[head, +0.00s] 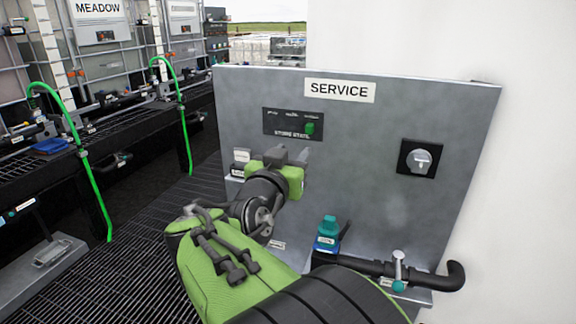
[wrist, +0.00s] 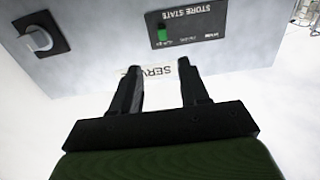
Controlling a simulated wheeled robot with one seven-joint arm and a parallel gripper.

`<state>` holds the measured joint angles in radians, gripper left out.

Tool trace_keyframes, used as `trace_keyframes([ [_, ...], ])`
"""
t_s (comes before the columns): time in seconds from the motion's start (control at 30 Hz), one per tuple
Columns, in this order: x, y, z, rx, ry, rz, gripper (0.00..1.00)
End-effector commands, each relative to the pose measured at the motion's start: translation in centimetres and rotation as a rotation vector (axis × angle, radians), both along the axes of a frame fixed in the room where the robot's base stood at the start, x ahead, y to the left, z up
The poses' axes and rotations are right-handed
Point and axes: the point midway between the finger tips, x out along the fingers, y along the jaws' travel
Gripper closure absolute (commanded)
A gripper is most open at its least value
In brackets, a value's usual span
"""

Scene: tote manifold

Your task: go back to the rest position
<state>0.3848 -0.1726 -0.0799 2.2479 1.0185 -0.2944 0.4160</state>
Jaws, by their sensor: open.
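My gripper (head: 288,158) is at the end of my green and black arm, in front of the grey service panel (head: 375,115) in the head view. In the wrist view my gripper (wrist: 160,92) shows two dark fingers spread apart with nothing between them. The "SERVICE" label (wrist: 158,70) shows upside down behind the fingertips. The store state plate (head: 293,124) with a green piece (head: 310,128) sits on the panel just above my gripper. Whether the fingers touch the panel cannot be told from the head view.
A round grey knob (head: 421,160) is on the panel's right. Green hoses (head: 107,215) and caged totes stand left. Grating floor (head: 150,225) lies between.

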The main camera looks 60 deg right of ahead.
Motion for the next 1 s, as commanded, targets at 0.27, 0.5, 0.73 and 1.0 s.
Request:
trace_keyframes([
  [0.27,-0.4,2.4,0.0,0.0,0.001,-0.002,0.55],
  [0.5,-0.4,2.3,0.0,0.001,0.001,-0.003,0.55],
  [0.73,-0.4,2.3,0.0,0.001,0.001,-0.002,0.55],
  [1.0,3.7,8.7,-3.6,0.342,0.089,0.291,0.55],
])
